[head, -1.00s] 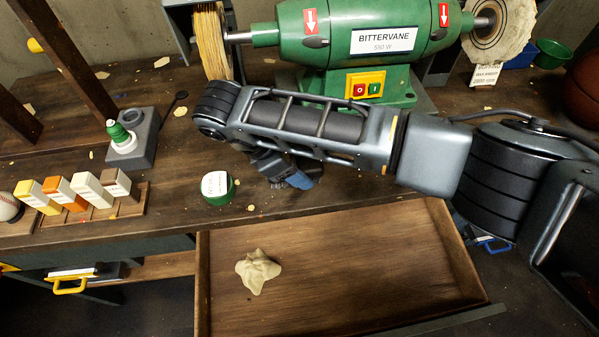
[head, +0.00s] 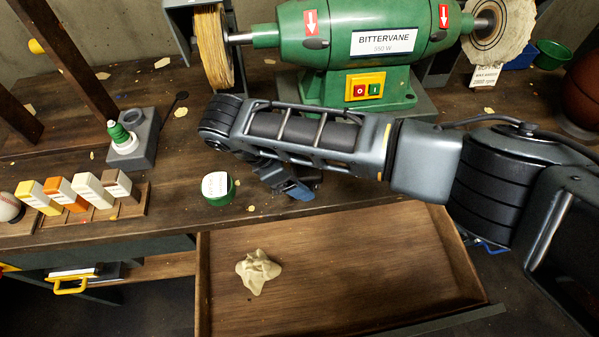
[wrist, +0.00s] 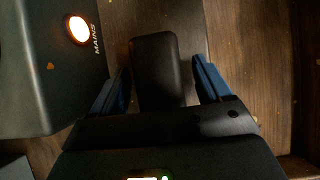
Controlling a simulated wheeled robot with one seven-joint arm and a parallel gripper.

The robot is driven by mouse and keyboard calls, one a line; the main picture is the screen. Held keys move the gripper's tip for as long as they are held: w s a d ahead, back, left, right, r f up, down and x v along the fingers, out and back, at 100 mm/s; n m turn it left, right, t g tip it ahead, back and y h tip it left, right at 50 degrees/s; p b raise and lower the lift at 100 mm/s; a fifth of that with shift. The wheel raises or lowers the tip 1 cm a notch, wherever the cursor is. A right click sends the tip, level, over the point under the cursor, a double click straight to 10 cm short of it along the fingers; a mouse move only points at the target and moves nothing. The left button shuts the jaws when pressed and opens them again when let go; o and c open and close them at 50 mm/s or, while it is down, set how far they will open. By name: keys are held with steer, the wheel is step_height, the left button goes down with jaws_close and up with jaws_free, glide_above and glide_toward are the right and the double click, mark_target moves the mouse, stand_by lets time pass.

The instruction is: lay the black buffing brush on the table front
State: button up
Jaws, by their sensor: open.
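In the wrist view, a dark block-like object (wrist: 156,62), seemingly the black buffing brush, lies on the brown wooden tabletop. My gripper (wrist: 163,84) is open, with one blue fingertip on each side of it and gaps showing between. In the head view my gripper (head: 296,190) is low over the front part of the table (head: 345,192), behind the open drawer. My arm hides most of that spot, so I cannot clearly make out the brush there.
A dark box with a lit MAINS lamp (wrist: 60,60) stands close left of my gripper. The green grinder (head: 370,50) stands behind my arm. A green-sided tin (head: 217,188) is to the left. The open drawer (head: 370,270) holds a crumpled cloth (head: 258,270).

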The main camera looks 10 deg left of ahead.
steer(key=shift+r, duration=0.15)
steer(key=p+v, duration=0.1)
steer(key=v, duration=1)
steer(key=shift+a+r, duration=0.2)
steer(key=shift+r, duration=0.15)
steer(key=shift+s, duration=0.1)
